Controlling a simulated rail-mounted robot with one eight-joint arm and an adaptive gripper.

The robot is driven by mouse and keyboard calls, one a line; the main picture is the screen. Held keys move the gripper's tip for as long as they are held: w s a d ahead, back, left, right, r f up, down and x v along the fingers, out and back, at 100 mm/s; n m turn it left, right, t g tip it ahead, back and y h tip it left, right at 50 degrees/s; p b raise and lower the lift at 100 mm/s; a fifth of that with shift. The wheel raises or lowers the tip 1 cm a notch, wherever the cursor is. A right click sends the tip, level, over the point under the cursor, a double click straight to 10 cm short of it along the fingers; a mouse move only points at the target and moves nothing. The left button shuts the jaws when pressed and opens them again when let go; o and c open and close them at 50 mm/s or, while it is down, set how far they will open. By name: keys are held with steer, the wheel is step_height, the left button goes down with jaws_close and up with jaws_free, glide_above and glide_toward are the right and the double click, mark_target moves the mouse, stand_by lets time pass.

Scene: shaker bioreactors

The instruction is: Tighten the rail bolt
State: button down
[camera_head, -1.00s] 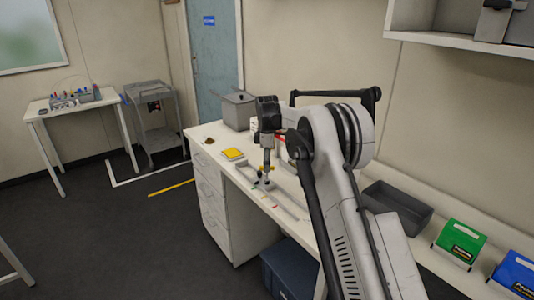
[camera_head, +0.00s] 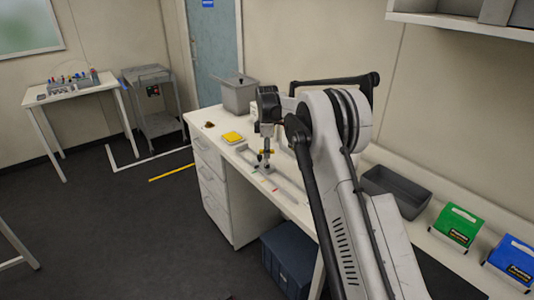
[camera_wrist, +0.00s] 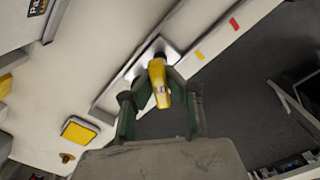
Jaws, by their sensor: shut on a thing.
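My gripper (camera_wrist: 160,95) is lowered over the bench, its green-sided fingers on either side of a yellow handle (camera_wrist: 158,82) and shut on it. In the head view my gripper (camera_head: 265,152) points straight down at the pale rail (camera_head: 289,197) on the bench top. The yellow handle meets a light metal plate (camera_wrist: 150,52) on the rail in the wrist view. I cannot make out the bolt itself; the handle and fingers cover that spot.
A yellow pad (camera_head: 232,137) lies left of my gripper on the bench, with a grey bin (camera_head: 239,97) behind. A red mark (camera_wrist: 234,24) and a yellow mark (camera_wrist: 199,54) lie along the bench surface. A dark tray (camera_head: 397,190) stands right.

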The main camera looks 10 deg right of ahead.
steer(key=shift+s+f+b, duration=0.1)
steer(key=shift+f+b, duration=0.15)
steer(key=shift+b, duration=0.15)
stand_by(0.5)
steer(key=m+b, duration=0.1)
steer(key=m, duration=0.2)
steer(key=shift+f+m, duration=0.1)
steer(key=shift+m, duration=0.3)
steer(key=shift+m+b, duration=0.3)
steer(key=shift+m, duration=0.2)
steer(key=m+b, duration=0.1)
steer(key=m, duration=0.3)
steer(key=shift+m, duration=0.4)
